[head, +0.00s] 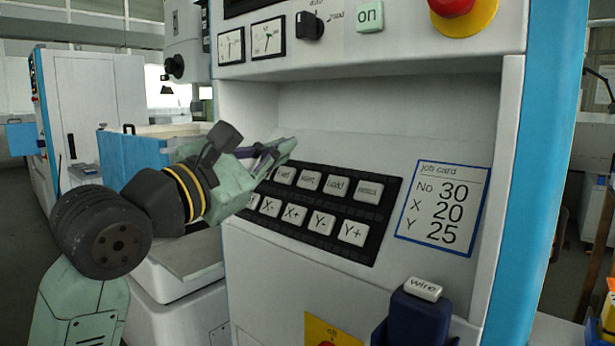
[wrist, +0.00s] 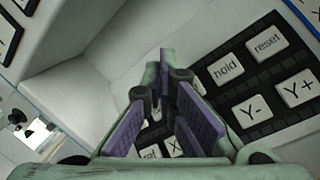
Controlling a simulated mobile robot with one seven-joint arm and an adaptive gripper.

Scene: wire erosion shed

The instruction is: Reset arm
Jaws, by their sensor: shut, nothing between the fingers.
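My gripper (head: 284,150) is shut and empty at the left end of the black keypad (head: 318,239). In the wrist view my gripper (wrist: 166,78) has its purple finger pads close together, hiding the keypad's left keys. The white reset key (head: 368,190) is at the upper right of the keypad, to the right of my fingers. The reset key also shows clearly in the wrist view (wrist: 267,44), beside the hold key (wrist: 226,69). I cannot tell whether my fingertips touch the panel.
A job card (head: 442,208) reads No 30, X 20, Y 25. A blue block (head: 414,318) with a key marked wire juts out at the lower right. Above are a green on button (head: 369,16) and a red knob (head: 452,6). The recess (head: 400,110) above the keypad is empty.

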